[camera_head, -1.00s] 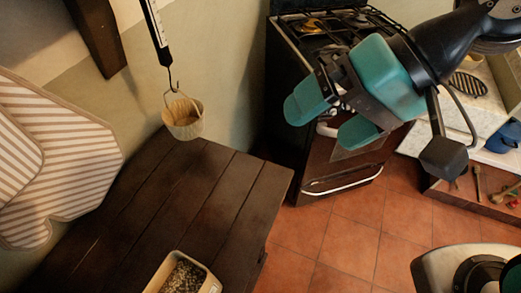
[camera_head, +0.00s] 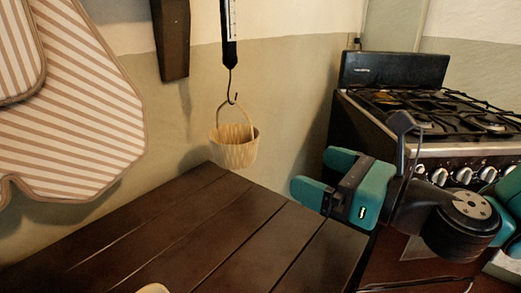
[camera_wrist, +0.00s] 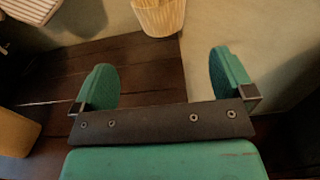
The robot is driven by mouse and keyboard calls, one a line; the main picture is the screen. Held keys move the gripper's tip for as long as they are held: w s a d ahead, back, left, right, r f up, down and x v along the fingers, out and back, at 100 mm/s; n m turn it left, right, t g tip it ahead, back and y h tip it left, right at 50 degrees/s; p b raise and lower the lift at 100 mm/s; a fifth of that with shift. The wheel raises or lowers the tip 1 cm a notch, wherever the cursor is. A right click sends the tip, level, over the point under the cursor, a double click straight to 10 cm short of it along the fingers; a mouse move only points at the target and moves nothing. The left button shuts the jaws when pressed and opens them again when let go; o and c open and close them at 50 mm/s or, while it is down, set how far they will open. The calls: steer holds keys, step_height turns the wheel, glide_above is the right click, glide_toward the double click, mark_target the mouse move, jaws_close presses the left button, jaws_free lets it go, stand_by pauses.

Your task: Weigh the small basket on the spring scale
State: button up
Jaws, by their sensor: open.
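The small basket (camera_head: 234,150) is pale and woven with a thin arched handle. It hangs by that handle from the hook (camera_head: 232,98) of the spring scale (camera_head: 229,24), above the dark wooden table. The scale is a dark vertical bar with a white face, cut off by the top edge. My gripper (camera_head: 309,178) is open and empty, to the right of the basket and apart from it. In the wrist view my gripper (camera_wrist: 163,72) has its green fingers spread, and the basket (camera_wrist: 158,14) shows beyond them at the top edge.
The dark plank table (camera_head: 200,235) fills the lower left. A striped cloth (camera_head: 75,110) hangs on the left wall, and a dark wooden bracket (camera_head: 172,38) is beside the scale. A black stove (camera_head: 440,110) stands at the right, behind my arm.

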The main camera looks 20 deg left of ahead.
steer(key=p, duration=0.8)
glide_toward(253, 147)
steer(key=x, duration=0.4)
steer(key=p+x, duration=0.3)
steer(key=x, duration=0.6)
steer(key=shift+c, duration=0.5)
steer(key=c, duration=0.5)
steer(key=shift+w+d+r+p, duration=0.1)
steer(key=shift+w+r+p, duration=0.1)
steer(key=shift+r+p, duration=0.6)
steer(key=shift+c, duration=0.2)
steer(key=shift+r+p, duration=0.1)
steer(key=shift+p, duration=0.65)
steer(key=shift+b, duration=0.3)
